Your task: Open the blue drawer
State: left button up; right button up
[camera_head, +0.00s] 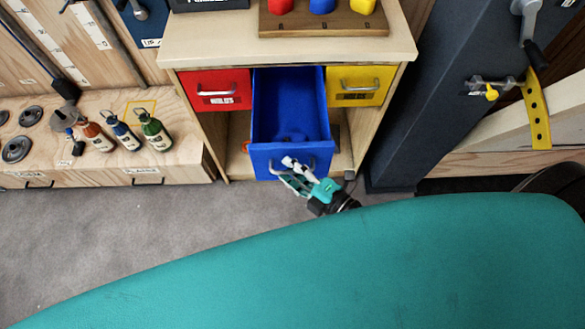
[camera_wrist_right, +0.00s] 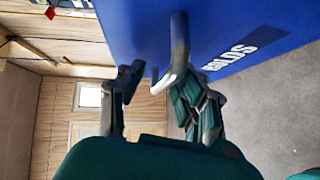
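The blue drawer (camera_head: 290,103) is pulled well out of the wooden cabinet, and its inside shows from above with no clear contents. In the right wrist view, its blue front (camera_wrist_right: 225,30) fills the top right, with white lettering and a metal handle (camera_wrist_right: 178,55). My right gripper (camera_head: 289,173) is at the drawer's front. In the right wrist view, its fingers (camera_wrist_right: 156,84) are apart, with the handle between them, close to the right-hand finger. I cannot tell whether that finger touches it. My left gripper is not in view.
A shut red drawer (camera_head: 217,90) and a shut yellow drawer (camera_head: 355,86) flank the blue one. A low wooden bench (camera_head: 190,151) with several bottles stands left. A dark post (camera_head: 430,85) stands right. Grey carpet (camera_head: 120,235) is clear in front of the bench.

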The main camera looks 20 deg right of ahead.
jog(key=shift+f, duration=0.1)
jog(key=shift+s, duration=0.2)
jog(key=v, duration=1.1)
jog(key=shift+s+d, duration=0.2)
jog(key=shift+s, duration=0.1)
jog(key=s+d+f+m+g+h, duration=0.2)
jog(key=f+m, duration=0.2)
jog(key=f, duration=0.5)
jog(key=s+d+f+m+g+h, duration=0.15)
jog(key=f+m, duration=0.25)
jog(key=f, duration=0.5)
jog(key=s+d+f+m+g+h, duration=0.1)
jog(key=d+f+m+g+h, duration=0.2)
jog(key=f, duration=0.6)
jog(key=s+f+m+g+h+p, duration=0.1)
jog(key=s+f+m+g, duration=0.5)
jog(key=s+f, duration=0.7)
jog(key=s+m, duration=0.2)
jog(key=shift+f+m+g+h, duration=0.2)
jog(key=shift+m+g+h, duration=0.15)
jog(key=shift+m, duration=0.05)
